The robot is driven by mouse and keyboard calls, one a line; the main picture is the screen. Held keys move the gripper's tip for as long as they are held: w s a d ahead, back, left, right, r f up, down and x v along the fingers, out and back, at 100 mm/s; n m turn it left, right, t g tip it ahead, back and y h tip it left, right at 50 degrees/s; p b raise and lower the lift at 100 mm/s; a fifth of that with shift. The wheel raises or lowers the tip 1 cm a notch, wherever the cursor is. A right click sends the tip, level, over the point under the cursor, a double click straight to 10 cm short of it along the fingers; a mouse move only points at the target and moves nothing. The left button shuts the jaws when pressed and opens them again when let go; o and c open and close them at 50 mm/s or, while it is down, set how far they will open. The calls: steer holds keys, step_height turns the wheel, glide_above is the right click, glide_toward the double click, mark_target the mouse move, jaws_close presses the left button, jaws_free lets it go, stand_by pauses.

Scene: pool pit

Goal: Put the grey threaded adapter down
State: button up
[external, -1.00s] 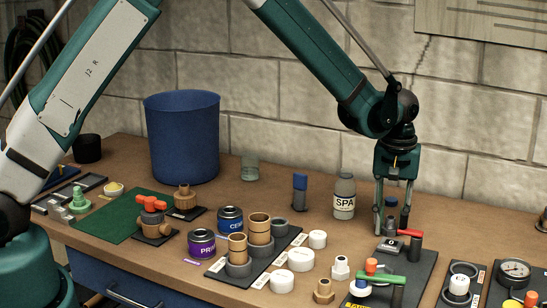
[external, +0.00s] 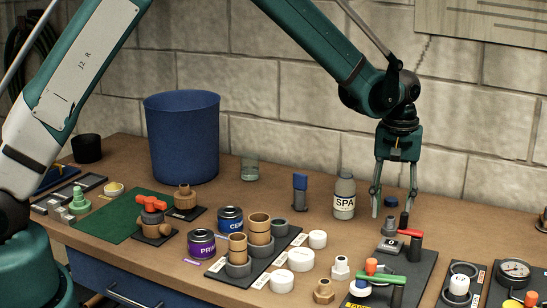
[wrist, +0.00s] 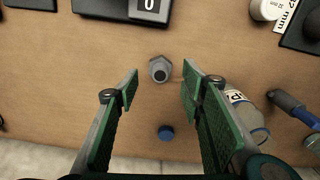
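The grey threaded adapter (external: 390,225) stands on the bare wooden bench, behind the dark block marked 0. In the wrist view the adapter (wrist: 160,69) shows from above, with a hex collar and a dark round opening. My gripper (external: 393,209) is open, with its fingers spread above and around the adapter's place. In the wrist view my gripper (wrist: 161,77) shows clear gaps between its green pads and the adapter, and nothing is held.
A small blue cap (wrist: 165,132) lies close to the adapter, on the wall side. The SPA bottle (external: 344,197) stands to the left, beside a blue-topped item (external: 300,190). The block marked 0 (external: 390,246) and red-handled valve (external: 411,242) are in front.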

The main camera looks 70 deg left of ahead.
mark_target(390, 218)
step_height(390, 218, up, 8)
stand_by(0.4)
steer(key=shift+f, duration=0.1)
stand_by(0.5)
steer(key=s+d+r+m+t, duration=0.25)
steer(key=s+d+r, duration=0.25)
steer(key=s+r, duration=0.55)
steer(key=s+d+r+m+t, duration=0.1)
steer(key=s+d+r+m, duration=0.3)
steer(key=s+r, duration=0.6)
steer(key=s+d+f+m+t, duration=0.1)
steer(key=s+d+m+t, duration=0.1)
steer(key=s, duration=1.1)
steer(key=s+d+f+m+t, duration=0.1)
steer(key=s+d, duration=0.4)
steer(key=s, duration=0.7)
steer(key=shift+s+d+m+t, duration=0.25)
steer(key=shift+s+m+t, duration=0.1)
steer(key=shift+m, duration=0.2)
